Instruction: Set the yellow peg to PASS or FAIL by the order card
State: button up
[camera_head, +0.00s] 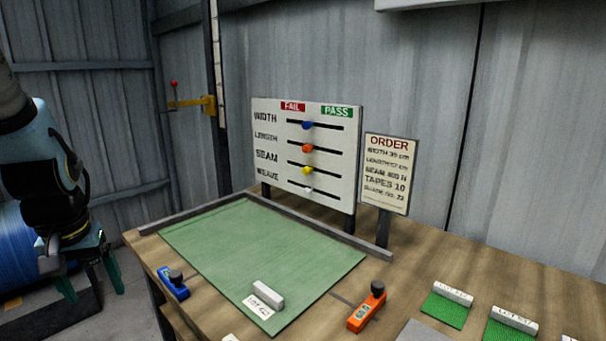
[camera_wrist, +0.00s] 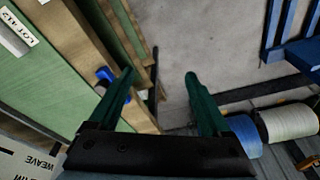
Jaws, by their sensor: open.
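The yellow peg (camera_head: 307,171) sits in the third slot, the SEAM row, of the white board (camera_head: 262,150) at the back of the bench. The slots also hold a blue, an orange and a white peg. The board's headings read FAIL (camera_head: 293,106) in red and PASS (camera_head: 337,112) in green. The order card (camera_head: 390,172) stands right of the board; its small lines are hard to read. My gripper (camera_head: 85,290) is open and empty, left of the bench; it also shows in the wrist view (camera_wrist: 162,82).
A green mat (camera_head: 250,245) covers the bench's left part, with a lot block (camera_head: 268,295) on it. A blue tool (camera_head: 173,283) and an orange tool (camera_head: 367,307) lie at its sides. Green swatches (camera_head: 443,311) lie at right. Thread spools (camera_wrist: 290,122) show in the wrist view.

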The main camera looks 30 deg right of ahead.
jog(key=w+d+f+m+t, duration=0.1)
jog(key=w+d, duration=0.1)
jog(key=w, duration=0.1)
jog(key=w+d+f+m+t+h+b, duration=0.1)
jog(key=w+d+m, duration=0.1)
jog(key=w+d, duration=0.1)
jog(key=w+d+m+b, duration=0.1)
jog(key=w+d+m, duration=0.1)
jog(key=w, duration=0.1)
jog(key=shift+w+d+f+t, duration=0.25)
jog(key=shift+d+f+t, duration=0.05)
jog(key=shift+f+t, duration=0.1)
jog(key=shift+c, duration=1.3)
jog(key=m+h+b, duration=0.5)
jog(key=m+h, duration=1.1)
send_near(304, 172)
jog(key=shift+t, duration=0.4)
jog(key=p+x, duration=0.1)
jog(key=x, duration=0.1)
jog(key=p+x, duration=0.1)
jog(key=x, duration=0.2)
jog(key=p+x, duration=0.1)
jog(key=x, duration=0.2)
jog(key=shift+s+d, duration=0.25)
jog(key=shift+d, duration=0.1)
jog(key=shift+c, duration=0.2)
grip_shut()
